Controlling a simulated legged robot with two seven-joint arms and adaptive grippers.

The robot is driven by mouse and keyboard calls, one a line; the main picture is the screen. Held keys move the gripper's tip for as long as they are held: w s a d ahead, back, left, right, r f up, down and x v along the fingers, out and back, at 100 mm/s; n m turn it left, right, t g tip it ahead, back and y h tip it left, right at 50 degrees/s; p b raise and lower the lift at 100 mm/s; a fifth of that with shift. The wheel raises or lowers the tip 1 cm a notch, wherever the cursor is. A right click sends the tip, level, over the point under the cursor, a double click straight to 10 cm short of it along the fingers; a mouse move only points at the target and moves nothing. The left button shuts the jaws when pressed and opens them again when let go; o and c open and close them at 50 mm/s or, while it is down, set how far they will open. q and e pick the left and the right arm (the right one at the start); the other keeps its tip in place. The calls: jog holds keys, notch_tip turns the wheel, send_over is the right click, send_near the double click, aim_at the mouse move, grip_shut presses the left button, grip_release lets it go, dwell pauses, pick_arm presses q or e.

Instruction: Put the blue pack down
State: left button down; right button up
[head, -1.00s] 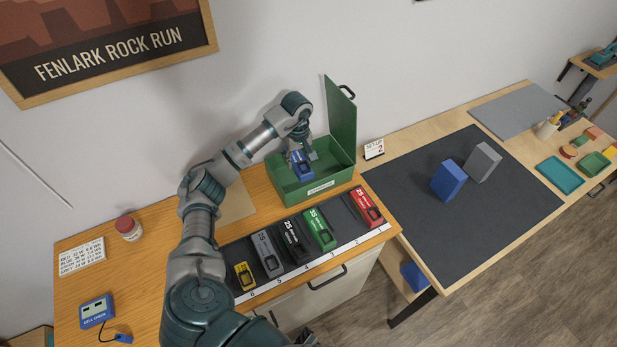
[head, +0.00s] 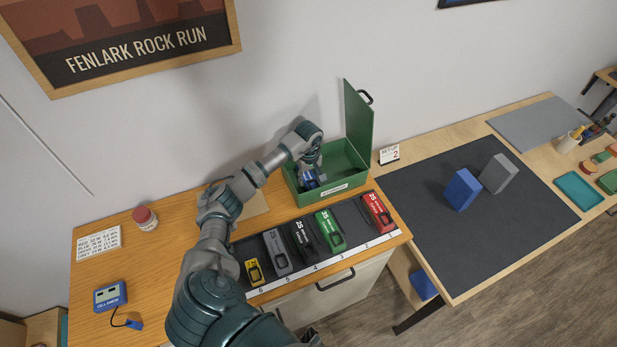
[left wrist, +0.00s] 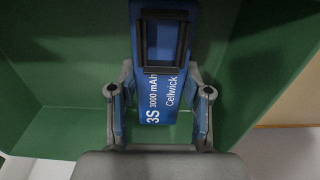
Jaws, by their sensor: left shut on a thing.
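My left gripper (head: 314,174) is shut on the blue pack (head: 308,180), inside the open green box (head: 347,184). In the left wrist view the blue pack (left wrist: 166,100), marked 3S 3000 mAh Cellwick, sits between the two fingers of the left gripper (left wrist: 160,118). Green walls and floor of the box (left wrist: 55,125) surround it. I cannot tell whether the pack touches the floor of the box.
The box's lid (head: 360,125) stands open at the back right. In front is a black numbered rack (head: 350,222) with red, green, black, grey and yellow packs. A charger (head: 110,295) and a red-lidded jar (head: 145,218) stand left. A dark mat (head: 440,240) holds two blocks.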

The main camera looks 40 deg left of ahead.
aim_at(308, 177)
pick_arm(q)
jog(key=c, duration=0.8)
grip_release()
jog(key=shift+a+f, duration=0.1)
jog(key=shift+f, duration=0.05)
jog(key=shift+c, duration=0.2)
jog(key=o, duration=0.3)
jog(key=shift+a, duration=0.2)
pick_arm(e)
jog(key=shift+d, duration=0.3)
jog(key=shift+a, duration=0.1)
pick_arm(q)
notch_tip(308, 177, up, 12)
jog(key=shift+r+b, duration=0.1)
jog(key=shift+b, duration=0.55)
pick_arm(e)
jog(key=shift+a+f, duration=0.15)
jog(key=shift+f, duration=0.45)
pick_arm(q)
jog(key=shift+d, duration=0.1)
